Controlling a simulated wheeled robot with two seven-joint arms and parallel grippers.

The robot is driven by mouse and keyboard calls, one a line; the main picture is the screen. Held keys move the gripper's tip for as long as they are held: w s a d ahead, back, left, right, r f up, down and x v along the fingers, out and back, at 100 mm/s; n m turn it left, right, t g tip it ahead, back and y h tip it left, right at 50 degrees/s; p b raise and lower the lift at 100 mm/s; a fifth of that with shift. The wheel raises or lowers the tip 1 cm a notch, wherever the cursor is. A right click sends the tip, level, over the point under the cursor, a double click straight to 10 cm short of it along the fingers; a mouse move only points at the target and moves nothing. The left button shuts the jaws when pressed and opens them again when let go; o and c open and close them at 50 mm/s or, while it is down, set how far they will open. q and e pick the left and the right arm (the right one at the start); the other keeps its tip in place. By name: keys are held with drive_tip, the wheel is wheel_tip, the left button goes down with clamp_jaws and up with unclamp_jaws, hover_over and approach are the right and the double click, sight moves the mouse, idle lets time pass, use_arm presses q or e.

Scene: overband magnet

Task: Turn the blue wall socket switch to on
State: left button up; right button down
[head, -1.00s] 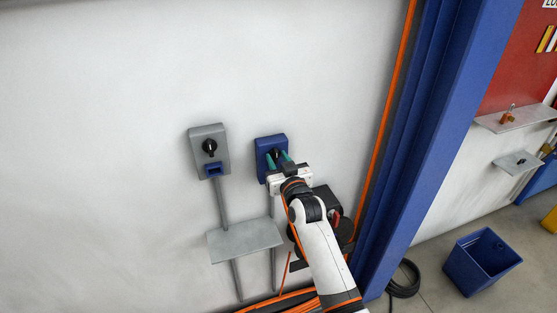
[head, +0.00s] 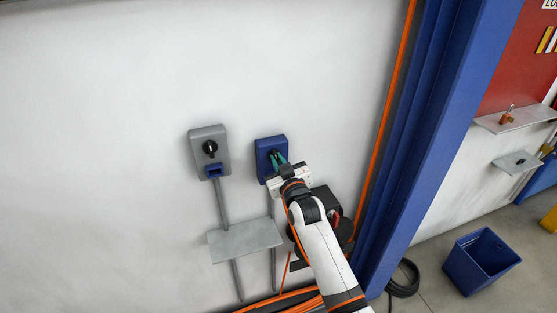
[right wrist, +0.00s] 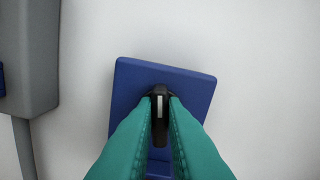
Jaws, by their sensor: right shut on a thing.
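The blue wall socket switch (head: 265,147) is fixed to the white wall near the middle of the head view. It also fills the centre of the right wrist view (right wrist: 135,85). Its black rotary knob (right wrist: 160,103) has a pale mark line that points up and down in the wrist view. My right gripper (head: 278,158) has its two green fingers (right wrist: 161,115) shut on the knob, one on each side. The fingers and hand hide the lower part of the blue box. My left gripper is not in view.
A grey switch box (head: 207,140) with a black knob and a blue socket is on the wall to the left. Below is a small grey shelf (head: 240,243). A blue column (head: 440,130) stands to the right, with a blue bin (head: 481,262) on the floor beyond.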

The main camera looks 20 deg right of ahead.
drive_tip(key=n, duration=0.3)
drive_tip(key=shift+n+p, duration=0.3)
drive_tip(key=shift+p, duration=0.05)
drive_tip(key=n, duration=0.4)
drive_tip(key=shift+a+f+n, duration=0.1)
drive_tip(key=shift+n, duration=0.2)
drive_tip(key=n, duration=0.3)
drive_tip(key=shift+n, duration=0.3)
drive_tip(key=shift+f+n, duration=0.15)
drive_tip(key=shift+n, duration=1.65)
drive_tip(key=c, duration=1.5)
unclamp_jaws()
drive_tip(key=shift+a, duration=0.1)
